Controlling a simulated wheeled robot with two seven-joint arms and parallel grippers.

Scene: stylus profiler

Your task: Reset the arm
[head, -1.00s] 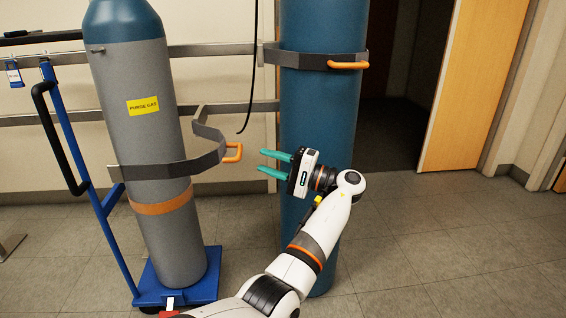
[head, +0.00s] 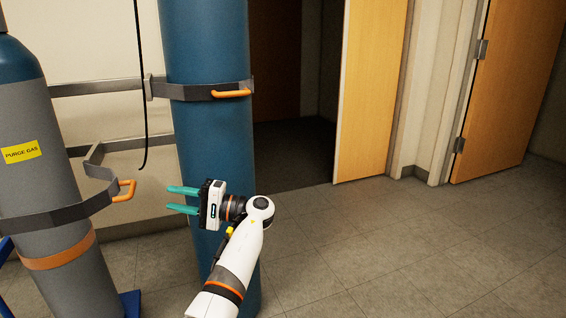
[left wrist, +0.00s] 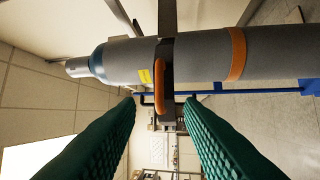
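My left gripper (head: 183,200) is open and empty in the head view, its two teal fingers pointing left in front of the blue cylinder. In the left wrist view its fingers (left wrist: 155,125) are spread wide, with nothing between them. The orange handle (left wrist: 159,78) of the grey cylinder's strap lies ahead of the fingertips, apart from them. In the head view that orange handle (head: 124,190) is left of the fingertips, on an open dark strap (head: 60,218). My right gripper is not in view.
The grey purge gas cylinder (head: 40,120) stands at the left on a blue cart. The tall blue cylinder (head: 208,130) is held by a strap with an orange handle (head: 231,93). A doorway and wooden doors (head: 368,90) stand behind. The floor (head: 420,245) at the right is clear.

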